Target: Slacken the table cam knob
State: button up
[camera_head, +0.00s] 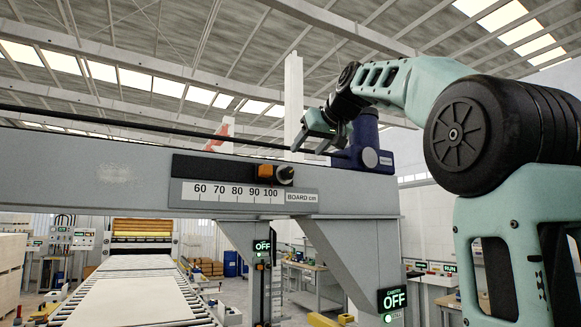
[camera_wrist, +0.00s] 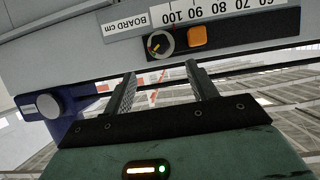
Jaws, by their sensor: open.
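An orange block (camera_head: 265,172) sits beside the knob on the same dark rail and shows in the wrist view (camera_wrist: 197,36). My gripper (camera_head: 312,147) is above the knob, near the beam's top edge. In the wrist view its two fingers (camera_wrist: 160,82) are apart, empty, and not touching the knob.
The scale plate (camera_head: 235,193) reads 60 to 100, "BOARD cm". A blue motor-like housing (camera_head: 366,142) with a grey round cap stands right of my gripper. Signs reading OFF (camera_head: 394,299) hang below the beam. A roller conveyor (camera_head: 135,290) runs underneath.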

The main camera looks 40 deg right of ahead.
aim_at(289, 171)
jog(key=p+x, duration=0.3)
jog(key=x, duration=0.8)
jog(key=shift+w+p, duration=0.15)
jog(key=shift+p, duration=0.2)
jog(key=shift+c, duration=0.3)
jog(key=c, duration=0.9)
